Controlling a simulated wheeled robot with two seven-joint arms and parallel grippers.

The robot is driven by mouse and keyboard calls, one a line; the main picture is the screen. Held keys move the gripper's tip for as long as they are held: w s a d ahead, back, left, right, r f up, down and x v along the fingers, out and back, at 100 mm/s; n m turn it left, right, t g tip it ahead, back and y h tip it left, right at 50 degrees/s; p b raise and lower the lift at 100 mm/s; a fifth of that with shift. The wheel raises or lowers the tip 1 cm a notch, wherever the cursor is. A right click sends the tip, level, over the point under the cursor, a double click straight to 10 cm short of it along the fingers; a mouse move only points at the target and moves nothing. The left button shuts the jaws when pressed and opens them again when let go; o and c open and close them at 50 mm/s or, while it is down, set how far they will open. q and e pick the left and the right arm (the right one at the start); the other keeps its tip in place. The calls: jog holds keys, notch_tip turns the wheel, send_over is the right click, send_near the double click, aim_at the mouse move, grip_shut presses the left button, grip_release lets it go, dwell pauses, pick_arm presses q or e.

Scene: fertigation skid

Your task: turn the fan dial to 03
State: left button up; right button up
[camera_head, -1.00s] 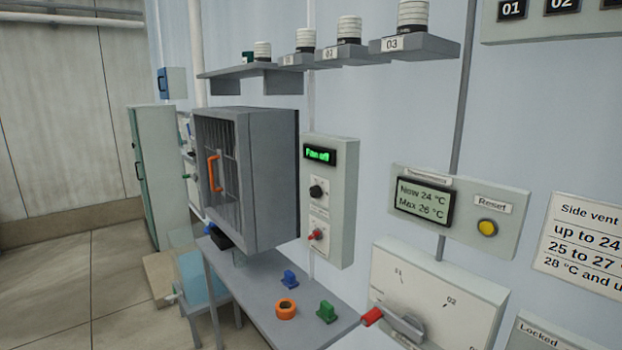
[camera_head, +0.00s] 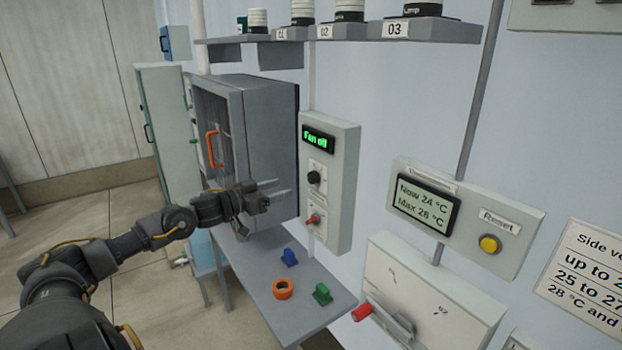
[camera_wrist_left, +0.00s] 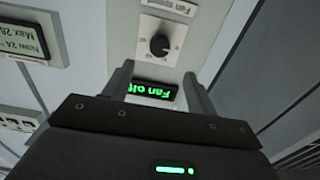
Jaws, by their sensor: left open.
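The fan dial is a small black round knob (camera_head: 314,177) on a pale wall box (camera_head: 342,190). Above it a display (camera_head: 319,138) reads "Fan off" in green. A red-tipped switch (camera_head: 313,220) sits below the knob. My left gripper (camera_head: 275,190) is open and empty, left of the box and apart from the knob. In the left wrist view the dial (camera_wrist_left: 160,45) shows upside down beyond the open fingers (camera_wrist_left: 165,80), with a white pointer mark. The numbers around the dial are too small to read. My right gripper is not in view.
A grey cabinet (camera_head: 265,140) with an orange handle stands left of the box, close behind my left gripper. A shelf (camera_head: 300,283) below holds an orange ring (camera_head: 283,289) and blue and green pieces. A lever panel (camera_head: 440,285) and thermometer box (camera_head: 500,225) are at right.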

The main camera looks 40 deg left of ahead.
aim_at(310, 179)
pick_arm(q)
jog(key=p+x, duration=0.4)
jog(key=x, duration=0.5)
jog(key=shift+w+r, duration=0.15)
jog(key=shift+w, duration=0.05)
jog(key=shift+w+d+p, duration=0.25)
jog(key=shift+w+p, duration=0.1)
jog(key=shift+w, duration=0.35)
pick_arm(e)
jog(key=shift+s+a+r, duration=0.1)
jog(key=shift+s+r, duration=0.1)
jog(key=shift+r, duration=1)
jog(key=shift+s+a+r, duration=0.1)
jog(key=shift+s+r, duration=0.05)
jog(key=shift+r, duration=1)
pick_arm(q)
jog(key=c, duration=1)
jog(key=shift+f, duration=0.25)
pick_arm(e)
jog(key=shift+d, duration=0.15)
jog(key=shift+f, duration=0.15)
